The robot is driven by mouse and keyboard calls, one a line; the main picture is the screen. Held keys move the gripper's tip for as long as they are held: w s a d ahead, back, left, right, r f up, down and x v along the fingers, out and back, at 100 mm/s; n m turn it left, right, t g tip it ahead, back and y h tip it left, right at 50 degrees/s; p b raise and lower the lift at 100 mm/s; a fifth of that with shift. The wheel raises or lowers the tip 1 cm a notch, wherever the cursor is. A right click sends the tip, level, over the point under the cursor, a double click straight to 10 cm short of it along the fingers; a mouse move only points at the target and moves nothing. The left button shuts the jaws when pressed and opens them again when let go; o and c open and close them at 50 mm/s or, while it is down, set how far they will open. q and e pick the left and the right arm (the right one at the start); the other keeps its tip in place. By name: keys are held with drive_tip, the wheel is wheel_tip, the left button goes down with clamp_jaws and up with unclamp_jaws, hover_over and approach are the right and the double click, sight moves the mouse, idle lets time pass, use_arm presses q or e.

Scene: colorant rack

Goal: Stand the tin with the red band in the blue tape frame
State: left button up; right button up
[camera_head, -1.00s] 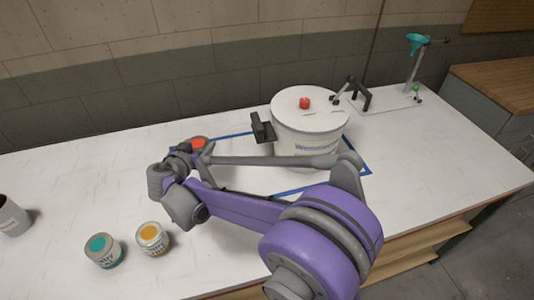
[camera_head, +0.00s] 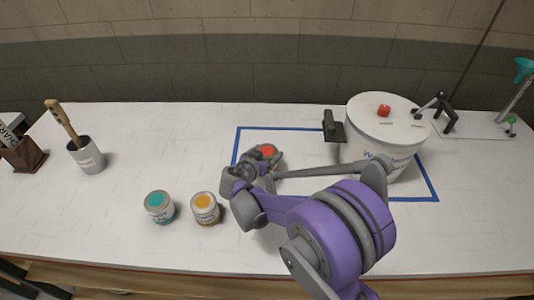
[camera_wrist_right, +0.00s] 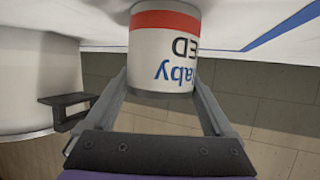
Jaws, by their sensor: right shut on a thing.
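The tin with the red band (camera_wrist_right: 166,45) is held between the two fingers of my right gripper (camera_wrist_right: 165,90), upside down in the right wrist view. In the head view its red-orange lid (camera_head: 267,152) shows just behind my right gripper (camera_head: 262,160), which hides most of its body. The blue tape frame (camera_head: 290,129) lies on the white table, and the tin appears over its left part, near its left edge. I cannot tell whether the tin's base touches the table. My left gripper is out of view.
A large white tub (camera_head: 365,140) with a black bracket (camera_head: 333,128) covers the frame's right part. Teal-lidded (camera_head: 160,207) and orange-lidded (camera_head: 205,209) tins stand front left. A cup with a brush (camera_head: 87,155) and a brown holder (camera_head: 22,155) stand farther left.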

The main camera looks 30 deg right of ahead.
drive_tip(key=o, duration=1.2)
drive_tip(key=shift+f, duration=0.1)
drive_tip(key=shift+o, duration=0.2)
drive_tip(key=shift+r, duration=0.25)
drive_tip(key=v, duration=1.2)
drive_tip(key=s+f+n+g+y, duration=0.1)
drive_tip(key=s, duration=0.2)
drive_tip(key=s+f+n+y, duration=0.1)
drive_tip(key=s+n+y, duration=0.1)
drive_tip(key=s, duration=0.2)
drive_tip(key=s+d+f+n+g+y, duration=0.1)
drive_tip(key=s+n+y, duration=0.1)
drive_tip(key=s, duration=0.2)
drive_tip(key=shift+s+f+g, duration=0.25)
drive_tip(key=shift+f+g, duration=0.05)
drive_tip(key=s+a+f+n+y, duration=0.1)
drive_tip(key=s+a, duration=0.1)
drive_tip(key=s, duration=0.1)
drive_tip(key=s+a+f+n+y, duration=0.1)
drive_tip(key=s+a+n+y, duration=0.1)
drive_tip(key=s, duration=0.1)
drive_tip(key=s+a+f+n+y, duration=0.1)
drive_tip(key=s+n+y, duration=0.1)
drive_tip(key=s, duration=0.2)
drive_tip(key=shift+s+a, duration=0.1)
drive_tip(key=shift+a, duration=0.3)
drive_tip(key=shift+s+a+n+y, duration=0.3)
drive_tip(key=shift+a+n+y, duration=0.1)
drive_tip(key=shift+y, duration=0.1)
